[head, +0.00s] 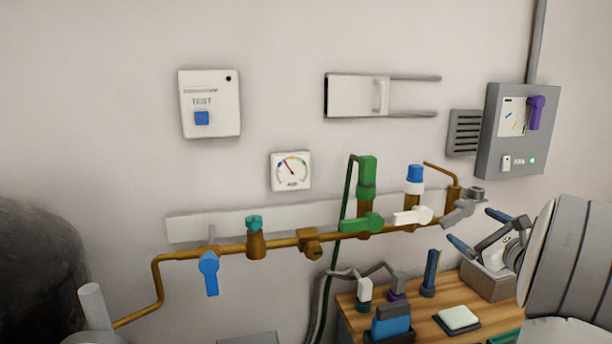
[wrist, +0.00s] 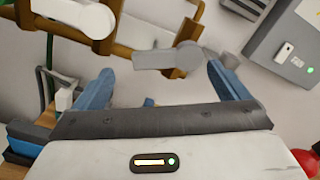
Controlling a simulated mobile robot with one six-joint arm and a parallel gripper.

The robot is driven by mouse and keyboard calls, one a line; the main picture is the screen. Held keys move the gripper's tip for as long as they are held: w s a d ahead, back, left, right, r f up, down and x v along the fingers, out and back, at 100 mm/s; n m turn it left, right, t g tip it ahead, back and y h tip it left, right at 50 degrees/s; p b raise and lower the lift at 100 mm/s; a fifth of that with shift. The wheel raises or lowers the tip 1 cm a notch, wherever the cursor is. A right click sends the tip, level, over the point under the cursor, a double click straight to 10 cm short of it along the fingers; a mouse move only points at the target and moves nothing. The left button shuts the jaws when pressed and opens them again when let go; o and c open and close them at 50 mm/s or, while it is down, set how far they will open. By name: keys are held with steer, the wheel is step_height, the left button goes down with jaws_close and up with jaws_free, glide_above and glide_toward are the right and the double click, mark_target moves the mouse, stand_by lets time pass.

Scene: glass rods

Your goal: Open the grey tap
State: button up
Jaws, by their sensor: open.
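The grey tap (head: 460,211) is at the right end of the brass pipe, its lever slanting down to the left from its pivot. In the wrist view the grey tap (wrist: 165,60) lies ahead of my gripper, its lever pointing left across the gap between the fingers. My gripper (head: 479,231) is open and empty, with blue fingertips just below and right of the tap. In the wrist view the blue fingers of my gripper (wrist: 163,80) stand wide apart on either side of the lever. I cannot tell whether either finger touches it.
The white tap (head: 412,216) and green tap (head: 362,222) are close on the left; a blue tap (head: 209,272) hangs farther left. A grey fan box (head: 517,150) is on the wall to the upper right. A wooden bench (head: 462,292) with several items lies below.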

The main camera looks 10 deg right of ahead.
mark_target(456, 218)
steer(key=w+b, duration=0.8)
steer(key=shift+a+f, duration=0.1)
steer(key=shift+f, duration=0.1)
stand_by(0.5)
steer(key=shift+c, duration=0.4)
steer(key=c, duration=1.3)
steer(key=shift+b, duration=0.3)
